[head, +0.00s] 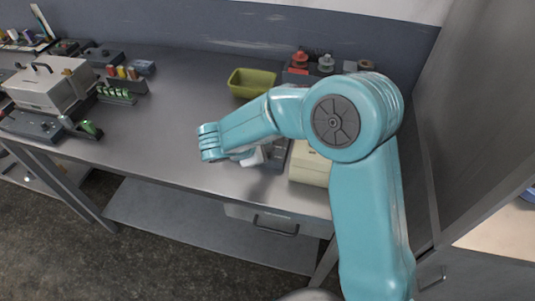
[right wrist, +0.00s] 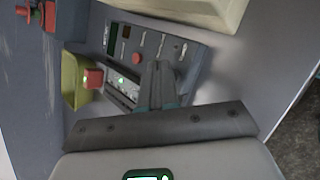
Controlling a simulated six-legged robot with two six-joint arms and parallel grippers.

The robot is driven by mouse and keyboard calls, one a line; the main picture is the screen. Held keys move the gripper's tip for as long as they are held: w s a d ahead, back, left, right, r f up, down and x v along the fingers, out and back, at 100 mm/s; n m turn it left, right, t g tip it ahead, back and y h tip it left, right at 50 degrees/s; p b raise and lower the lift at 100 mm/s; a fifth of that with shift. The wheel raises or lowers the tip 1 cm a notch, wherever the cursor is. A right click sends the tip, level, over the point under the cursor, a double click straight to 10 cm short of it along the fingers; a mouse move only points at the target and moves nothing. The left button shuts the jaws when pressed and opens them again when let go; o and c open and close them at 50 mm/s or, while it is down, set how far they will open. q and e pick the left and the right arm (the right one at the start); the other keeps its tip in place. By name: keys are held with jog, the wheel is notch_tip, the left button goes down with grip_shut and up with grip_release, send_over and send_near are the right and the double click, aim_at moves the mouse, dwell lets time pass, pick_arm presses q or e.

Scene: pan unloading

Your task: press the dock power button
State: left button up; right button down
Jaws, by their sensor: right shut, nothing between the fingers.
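A dark grey dock panel (right wrist: 175,50) with printed labels and small controls fills the upper middle of the right wrist view. In the head view only a sliver of the panel (head: 278,153) shows beside my arm. A round red button (right wrist: 136,58) is on the panel, and a small green light (right wrist: 121,79) glows near it. I cannot tell which control is the power button. My right gripper (right wrist: 157,66) is shut and empty over the panel; its fingers cover part of it, and contact cannot be told. In the head view my right gripper (head: 252,157) is mostly hidden. My left gripper is out of view.
A cream box (head: 309,166) stands right beside the panel. An olive bin (head: 252,82) is behind, with red and grey knobbed parts (head: 300,62) at the back. A grey handled case (head: 48,88) and small fixtures stand at left. The middle-left bench is clear.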

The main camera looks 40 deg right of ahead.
jog(key=shift+f+b, duration=0.45)
jog(key=shift+b, duration=0.05)
dwell(0.8)
jog(key=shift+r+p, duration=0.55)
jog(key=shift+r, duration=0.4)
notch_tip(320, 180, up, 6)
jog(key=p, duration=0.4)
dwell(0.4)
